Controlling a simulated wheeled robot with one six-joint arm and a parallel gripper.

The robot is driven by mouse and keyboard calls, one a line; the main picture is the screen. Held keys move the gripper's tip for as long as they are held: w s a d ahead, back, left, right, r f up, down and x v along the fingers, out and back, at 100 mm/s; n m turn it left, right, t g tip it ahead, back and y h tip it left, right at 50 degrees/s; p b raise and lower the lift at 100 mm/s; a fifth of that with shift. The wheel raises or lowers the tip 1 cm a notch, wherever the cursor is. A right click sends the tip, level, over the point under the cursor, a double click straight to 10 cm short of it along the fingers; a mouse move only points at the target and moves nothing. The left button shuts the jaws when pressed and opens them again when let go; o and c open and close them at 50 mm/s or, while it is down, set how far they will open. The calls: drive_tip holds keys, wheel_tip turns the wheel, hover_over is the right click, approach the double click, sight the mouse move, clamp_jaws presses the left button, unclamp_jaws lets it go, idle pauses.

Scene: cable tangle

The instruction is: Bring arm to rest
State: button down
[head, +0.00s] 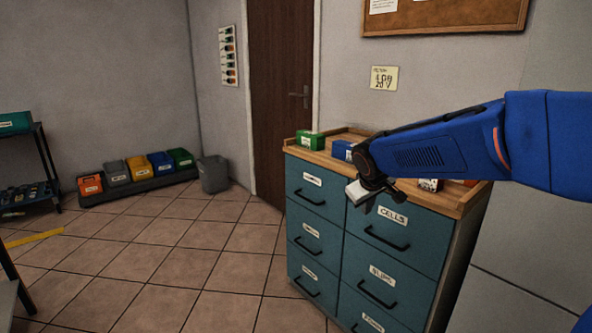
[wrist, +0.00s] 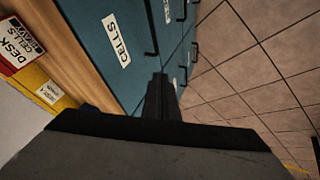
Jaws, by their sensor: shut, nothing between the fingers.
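My blue arm reaches in from the right in the head view, in front of a teal drawer cabinet (head: 322,235) with a wooden top. My gripper (head: 366,207) hangs at the arm's end, before the upper right drawer labelled CELLS. In the wrist view my gripper (wrist: 161,82) is shut and empty, its dark fingers together. The CELLS drawer front (wrist: 112,45) is beside it on the left, and the drawers look closed. I cannot tell whether the fingers touch the cabinet.
On the cabinet top stand a green box (head: 311,140) and a blue box (head: 342,150); my arm hides part of the top. A grey bin (head: 213,174) and a row of coloured bins (head: 137,169) stand at the back left. The tiled floor (head: 175,270) left of the cabinet is clear.

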drive_tip(key=s+d+f+m, duration=0.1)
drive_tip(key=s+f, duration=0.1)
drive_tip(key=s, duration=1)
drive_tip(key=s+d+f+m+g+y, duration=0.1)
drive_tip(key=s+d+f+m, duration=0.1)
drive_tip(key=s, duration=1)
drive_tip(key=s+d+f+m, duration=0.2)
drive_tip(key=s, duration=1.1)
drive_tip(key=shift+d+f+g+y, duration=0.15)
drive_tip(key=shift+d+g+y, duration=0.05)
drive_tip(key=shift+g+y, duration=0.2)
